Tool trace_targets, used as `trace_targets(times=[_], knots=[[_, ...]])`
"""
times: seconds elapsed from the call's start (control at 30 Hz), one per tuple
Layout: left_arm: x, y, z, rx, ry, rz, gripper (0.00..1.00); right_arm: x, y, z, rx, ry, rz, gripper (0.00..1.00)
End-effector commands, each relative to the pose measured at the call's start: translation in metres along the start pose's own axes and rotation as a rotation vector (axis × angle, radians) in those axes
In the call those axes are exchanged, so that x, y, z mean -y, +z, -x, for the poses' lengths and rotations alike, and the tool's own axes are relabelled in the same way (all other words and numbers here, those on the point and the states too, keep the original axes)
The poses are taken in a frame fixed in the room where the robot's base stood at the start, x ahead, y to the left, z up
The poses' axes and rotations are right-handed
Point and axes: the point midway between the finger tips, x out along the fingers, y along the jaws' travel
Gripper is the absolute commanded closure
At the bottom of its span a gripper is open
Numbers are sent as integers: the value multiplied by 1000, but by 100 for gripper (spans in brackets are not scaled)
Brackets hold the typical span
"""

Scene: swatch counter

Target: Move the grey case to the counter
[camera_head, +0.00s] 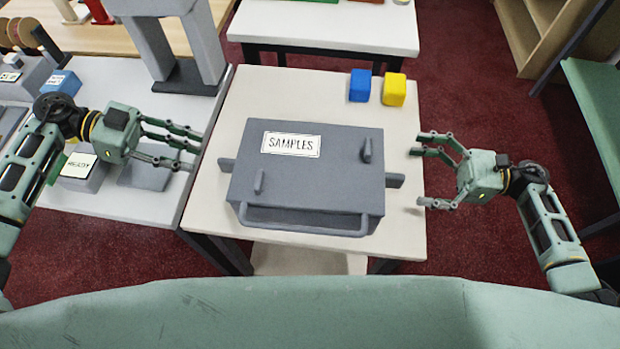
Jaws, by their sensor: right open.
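The grey case (310,185) with a "SAMPLES" label lies on the white table in front of me. It has a bar handle on its near side and a grey tab at its left and right ends. My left gripper (192,149) is open and empty, left of the case and apart from it. My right gripper (420,170) is open and empty, just right of the case's right tab. Which surface is the counter I cannot tell for sure; a white surface (130,205) stands on the left.
A blue cube (360,86) and a yellow cube (394,90) sit behind the case. A grey arch-shaped stand (205,45), a "READY" sign (80,166) and a blue block (62,82) stand on the left surface. Another white table (330,25) is farther back. Red floor (460,80) lies right.

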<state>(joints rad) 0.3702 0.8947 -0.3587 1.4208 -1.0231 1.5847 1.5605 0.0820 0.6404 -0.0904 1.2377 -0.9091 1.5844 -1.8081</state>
Motion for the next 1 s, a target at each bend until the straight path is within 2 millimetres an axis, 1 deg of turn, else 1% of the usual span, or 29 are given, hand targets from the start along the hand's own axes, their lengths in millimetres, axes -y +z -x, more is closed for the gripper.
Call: trace_targets(times=[0.3,0.43,0.6,0.83,0.87,1.0], knots=[[0,-1,-48,-2,1,-1,66,-1,1,-49,4,1,1,2],[0,0,-62,-1,0,0,66,0,0,-62,2,0,0,2],[0,0,-70,-1,0,0,66,0,1,-70,2,0,0,2],[0,0,-70,0,-1,0,66,0,0,-70,1,0,0,2],[0,0,-70,0,-1,0,66,0,0,-70,1,0,0,3],[0,0,-70,0,-1,0,79,0,0,-70,1,0,0,15]])
